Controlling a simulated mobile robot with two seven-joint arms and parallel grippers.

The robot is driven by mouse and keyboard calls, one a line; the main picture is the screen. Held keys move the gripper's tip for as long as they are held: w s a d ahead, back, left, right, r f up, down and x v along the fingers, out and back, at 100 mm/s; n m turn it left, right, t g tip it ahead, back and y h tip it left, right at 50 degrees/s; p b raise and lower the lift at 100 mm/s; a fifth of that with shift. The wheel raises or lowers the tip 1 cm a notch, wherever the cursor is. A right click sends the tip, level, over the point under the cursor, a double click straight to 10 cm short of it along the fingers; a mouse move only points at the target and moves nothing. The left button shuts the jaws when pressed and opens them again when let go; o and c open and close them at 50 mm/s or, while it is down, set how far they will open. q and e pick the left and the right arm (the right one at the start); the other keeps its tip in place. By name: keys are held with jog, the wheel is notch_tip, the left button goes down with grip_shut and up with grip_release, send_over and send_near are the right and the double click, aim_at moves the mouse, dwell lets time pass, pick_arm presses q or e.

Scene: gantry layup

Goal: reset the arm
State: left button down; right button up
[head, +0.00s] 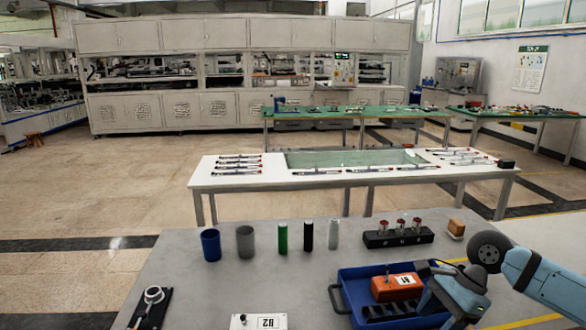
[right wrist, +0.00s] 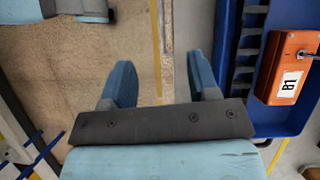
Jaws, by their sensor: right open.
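My right arm comes in from the right in the head view and bends down over the right front of the grey table. The right gripper (right wrist: 160,80) shows in the right wrist view with two blue fingers apart and nothing between them. Floor and the table's edge show beneath the fingers. The blue tray (right wrist: 222,60) with the orange box marked B1 (right wrist: 290,70) lies to the right of the fingers there. In the head view the arm partly covers the tray (head: 345,285) near the orange box (head: 397,287). My left gripper is not in view.
The table's middle is clear. A white table (head: 225,181) stands beyond.

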jog(key=s+a+r+n+g+y, duration=0.2)
jog(key=a+n, duration=0.1)
jog(key=a, duration=1.5)
jog(key=s+d+f+n+t, duration=0.2)
jog(key=d+f+n+t, duration=0.15)
jog(key=f, duration=0.55)
jog(key=s+d+f+n+t, duration=0.2)
jog(key=f+n+t, duration=0.2)
jog(key=f, duration=0.6)
jog(key=s+d+f+n+t+h, duration=0.2)
jog(key=s+d+f+n+t, duration=0.15)
jog(key=s+d+n, duration=0.35)
jog(key=s+d+f+n+t+h, duration=0.2)
jog(key=s+d+f+n, duration=0.2)
jog(key=s+d+n, duration=0.3)
jog(key=a+r+m, duration=0.2)
jog(key=a+m, duration=0.4)
jog(key=a, duration=0.6)
pick_arm(q)
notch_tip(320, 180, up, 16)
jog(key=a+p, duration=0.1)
jog(key=p, duration=2.1)
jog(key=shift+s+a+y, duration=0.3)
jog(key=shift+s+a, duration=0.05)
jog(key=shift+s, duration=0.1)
pick_arm(e)
notch_tip(320, 180, up, 16)
jog(key=d, duration=0.1)
jog(key=shift+s+t, duration=0.15)
jog(key=shift+t, duration=0.25)
